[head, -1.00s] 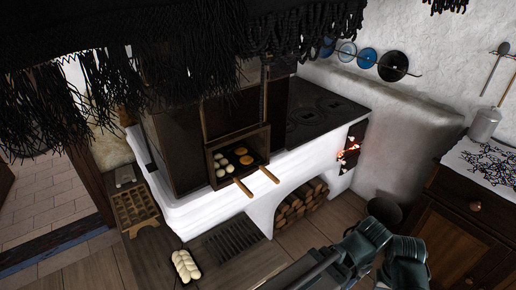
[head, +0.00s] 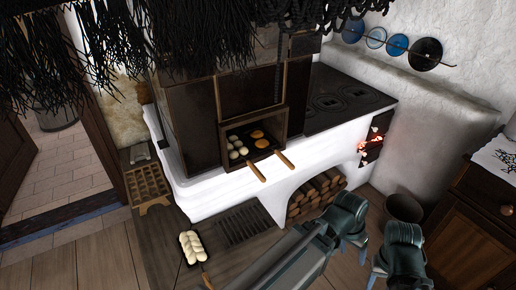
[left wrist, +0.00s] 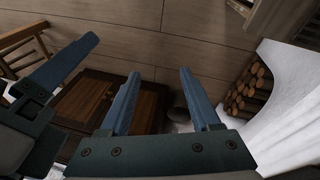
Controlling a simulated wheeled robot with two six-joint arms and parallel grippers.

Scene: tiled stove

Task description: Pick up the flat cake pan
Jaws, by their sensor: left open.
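The flat cake pan (head: 283,158) sits in the open oven of the tiled stove, on the right side. It is dark and holds golden flat cakes, and its wooden handle sticks out over the oven's front edge. My left gripper (head: 352,252) is at the lower right, apart from the pan, with its arm coming in from the lower left. In the left wrist view its two fingers (left wrist: 160,95) are spread with nothing between them. My right gripper (head: 398,268) is close to its right; its jaws do not show clearly. The wrist view does not show the pan.
A pan of pale buns (head: 256,172) stands left of the flat cake pan, its handle also jutting out. The white stove base (head: 225,190) has a firewood niche (head: 315,194) below and a fire opening (head: 373,148) at right. Braided bread (head: 191,247) lies at lower left. Dark fringe hangs above.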

